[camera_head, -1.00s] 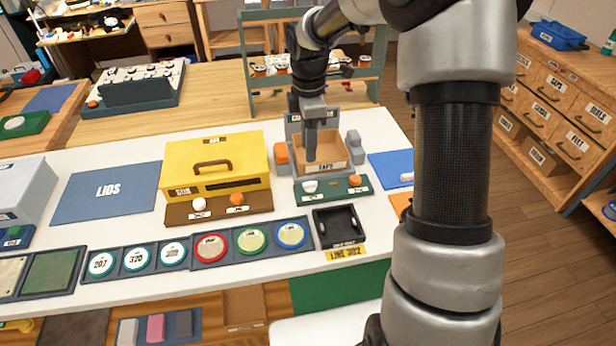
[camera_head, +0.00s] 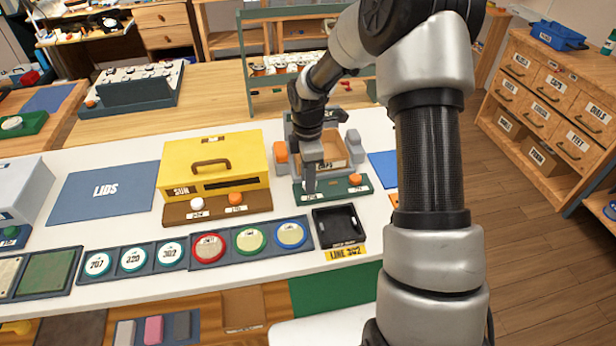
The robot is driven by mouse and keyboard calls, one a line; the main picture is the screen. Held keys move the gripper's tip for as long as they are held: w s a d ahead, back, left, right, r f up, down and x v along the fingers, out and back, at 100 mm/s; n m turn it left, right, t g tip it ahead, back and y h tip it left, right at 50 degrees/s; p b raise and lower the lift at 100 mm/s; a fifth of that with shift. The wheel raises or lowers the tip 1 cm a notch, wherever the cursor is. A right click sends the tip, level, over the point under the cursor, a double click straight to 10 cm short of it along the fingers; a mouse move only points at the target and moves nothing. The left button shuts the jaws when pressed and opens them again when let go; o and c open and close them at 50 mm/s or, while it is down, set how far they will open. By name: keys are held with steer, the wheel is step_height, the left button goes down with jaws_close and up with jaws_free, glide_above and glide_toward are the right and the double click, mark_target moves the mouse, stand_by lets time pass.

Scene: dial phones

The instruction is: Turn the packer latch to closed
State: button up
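The packer is a grey machine (camera_head: 357,150) on the white table, with an open cardboard box (camera_head: 336,150) inside it. An orange block (camera_head: 280,152) is on its left side. At its front is a green strip (camera_head: 334,188) with an orange knob (camera_head: 355,179) at the right. The strip's left end, where a white knob sat, is mostly hidden by my gripper (camera_head: 309,189). My gripper points down at that spot; I cannot tell whether it touches the knob or whether its fingers are open. Which part is the latch is not clear, as the labels are too small to read.
A yellow box (camera_head: 215,160) marked SUN stands left of the packer. A black tray (camera_head: 338,225) lies in front of it, with round dials (camera_head: 250,240) to the left. A blue mat (camera_head: 384,163) is at the right, partly behind my arm.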

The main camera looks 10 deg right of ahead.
jaws_close()
steer(key=shift+m, duration=0.3)
steer(key=m, duration=0.6)
steer(key=shift+w, duration=0.1)
steer(key=m+b, duration=0.1)
steer(key=m, duration=0.4)
steer(key=shift+w+d+m, duration=0.1)
steer(key=shift+m, duration=0.3)
steer(key=m, duration=0.5)
steer(key=shift+d, duration=0.1)
steer(key=shift+m, duration=0.4)
jaws_free()
